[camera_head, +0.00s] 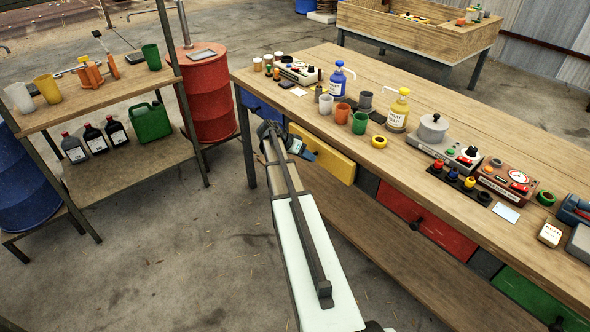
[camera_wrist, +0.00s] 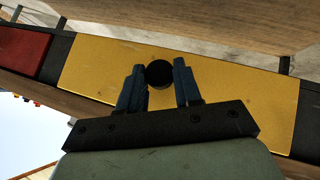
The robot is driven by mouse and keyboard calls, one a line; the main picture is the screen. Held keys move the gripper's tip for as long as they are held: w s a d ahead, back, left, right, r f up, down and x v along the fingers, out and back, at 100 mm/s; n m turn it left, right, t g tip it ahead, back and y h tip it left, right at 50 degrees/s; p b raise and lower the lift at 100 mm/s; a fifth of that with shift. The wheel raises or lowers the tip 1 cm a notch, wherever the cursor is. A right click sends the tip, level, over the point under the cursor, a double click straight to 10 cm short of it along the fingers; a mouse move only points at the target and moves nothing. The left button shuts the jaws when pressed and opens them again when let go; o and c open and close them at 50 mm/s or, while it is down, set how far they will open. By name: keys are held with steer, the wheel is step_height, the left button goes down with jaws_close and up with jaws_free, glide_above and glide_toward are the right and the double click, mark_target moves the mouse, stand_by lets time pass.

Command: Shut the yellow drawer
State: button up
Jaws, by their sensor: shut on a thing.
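The yellow drawer (camera_head: 338,162) is in the front of the long wooden workbench, between the blue and red drawers. Its front seems to stand out a little from the bench, though my gripper hides part of it. In the wrist view the yellow front (camera_wrist: 230,95) fills the middle, with a round black knob (camera_wrist: 159,73) on it. My gripper (camera_wrist: 159,82) is at this front, its two blue fingers on either side of the knob and shut on it. In the head view my gripper (camera_head: 303,150) covers the knob.
A blue drawer (camera_head: 262,113) is left of the yellow one; a red drawer (camera_head: 432,228) and a green drawer (camera_head: 535,298) are right. Bottles, cups and devices stand on the workbench (camera_head: 265,82). A shelf (camera_head: 150,158) and red barrel (camera_head: 210,105) stand left. Floor before the bench is clear.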

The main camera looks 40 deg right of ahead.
steer(key=shift+d, duration=1.5)
steer(key=o, duration=1.6)
steer(key=shift+a+r, duration=0.1)
steer(key=shift+v, duration=3.4)
